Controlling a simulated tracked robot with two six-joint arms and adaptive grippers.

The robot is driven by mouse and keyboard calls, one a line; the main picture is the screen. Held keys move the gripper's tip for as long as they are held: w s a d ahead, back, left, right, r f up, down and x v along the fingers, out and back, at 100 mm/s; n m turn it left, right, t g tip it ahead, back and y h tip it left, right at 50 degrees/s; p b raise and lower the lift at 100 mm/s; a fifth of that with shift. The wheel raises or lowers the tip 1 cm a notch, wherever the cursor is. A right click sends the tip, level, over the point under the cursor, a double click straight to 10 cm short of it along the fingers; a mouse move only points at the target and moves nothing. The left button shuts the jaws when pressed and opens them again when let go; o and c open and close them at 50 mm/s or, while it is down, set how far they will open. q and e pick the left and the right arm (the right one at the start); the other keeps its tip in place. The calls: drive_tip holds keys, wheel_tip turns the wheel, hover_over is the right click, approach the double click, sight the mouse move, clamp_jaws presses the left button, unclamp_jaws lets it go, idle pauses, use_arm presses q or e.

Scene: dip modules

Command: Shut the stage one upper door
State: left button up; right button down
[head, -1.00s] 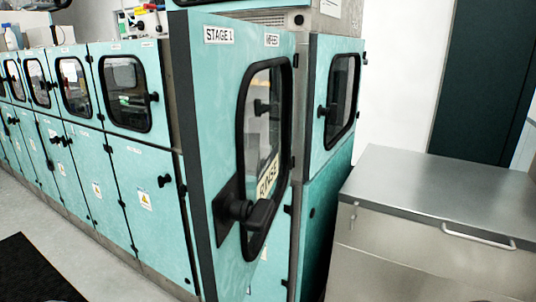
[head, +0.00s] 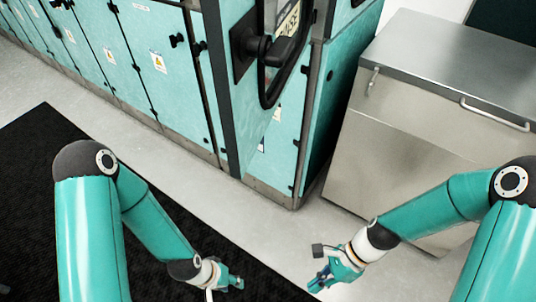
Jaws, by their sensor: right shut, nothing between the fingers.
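The stage one upper door (head: 246,110) stands swung open at the top middle of the head view, edge towards me. My right gripper (head: 320,282) is shut and empty, to the right of the left one, also apart from the door.
A row of teal cabinets (head: 140,60) runs off to the left. A steel cabinet (head: 430,110) with a bar handle stands on the right. A black mat (head: 50,150) lies on the pale floor (head: 185,160), which is clear in front of the cabinets.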

drive_tip(key=w+r+m+t+y+p, duration=0.1)
drive_tip(key=w+r+m+t+y, duration=0.2)
drive_tip(key=r, duration=1.7)
drive_tip(key=w+r+m+t+y, duration=0.15)
drive_tip(key=w+r+t, duration=0.35)
drive_tip(key=r, duration=1.5)
drive_tip(key=g+p, duration=0.1)
approach(252, 156)
drive_tip(key=x, duration=0.7)
drive_tip(key=shift+n+y, duration=0.25)
